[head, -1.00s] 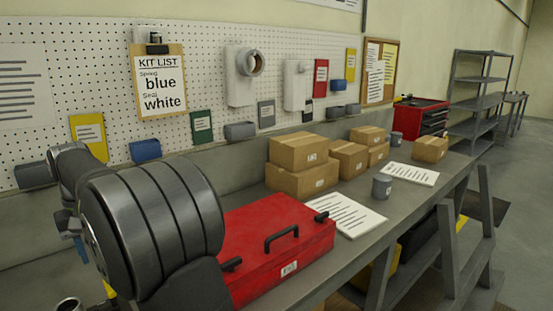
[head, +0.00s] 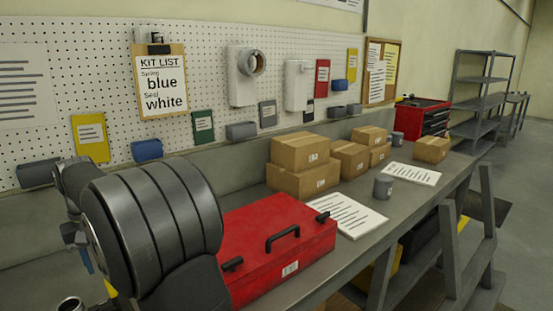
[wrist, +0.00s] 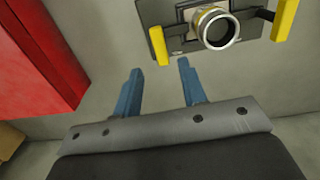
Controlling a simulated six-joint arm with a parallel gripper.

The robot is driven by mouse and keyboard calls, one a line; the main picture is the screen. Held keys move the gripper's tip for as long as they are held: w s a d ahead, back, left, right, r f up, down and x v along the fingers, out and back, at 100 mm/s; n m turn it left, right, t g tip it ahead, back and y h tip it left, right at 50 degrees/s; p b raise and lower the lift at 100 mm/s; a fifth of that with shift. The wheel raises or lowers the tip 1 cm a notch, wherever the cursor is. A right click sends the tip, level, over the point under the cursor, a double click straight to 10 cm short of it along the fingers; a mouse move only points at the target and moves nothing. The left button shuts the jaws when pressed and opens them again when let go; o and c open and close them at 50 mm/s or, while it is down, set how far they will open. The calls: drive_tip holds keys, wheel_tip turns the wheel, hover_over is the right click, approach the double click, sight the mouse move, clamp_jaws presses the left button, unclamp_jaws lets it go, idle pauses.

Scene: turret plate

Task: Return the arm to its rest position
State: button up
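My gripper (wrist: 160,76) shows in the wrist view with its two blue fingers apart and nothing between them. Beyond the fingertips is the dark turret plate (wrist: 159,45) on the grey surface. A round metal and brass-coloured ring part (wrist: 215,27) sits on it, between two yellow-ended bars (wrist: 285,20). The gripper is apart from the plate. In the head view my arm fills the lower left, and a blue finger (head: 86,262) shows partly behind it. The rest of the gripper is hidden there.
A red toolbox (head: 280,235) stands on the bench right of my arm and at the wrist view's left edge (wrist: 35,50). Cardboard boxes (head: 300,182), papers and a grey mug (head: 382,187) stand farther along. The pegboard (head: 205,90) with a kit list (head: 160,82) is behind.

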wheel_tip(320, 180, down, 7)
drive_tip(key=shift+f, duration=0.1)
drive_tip(key=shift+r+m, duration=0.2)
drive_tip(key=shift+m, duration=1.4)
drive_tip(key=m, duration=0.6)
drive_tip(key=shift+r, duration=0.1)
drive_tip(key=shift+r, duration=0.4)
wheel_tip(320, 180, up, 16)
drive_tip(key=s+d+n, duration=0.2)
drive_tip(key=n, duration=0.6)
wheel_tip(320, 180, down, 17)
drive_tip(key=shift+r, duration=0.1)
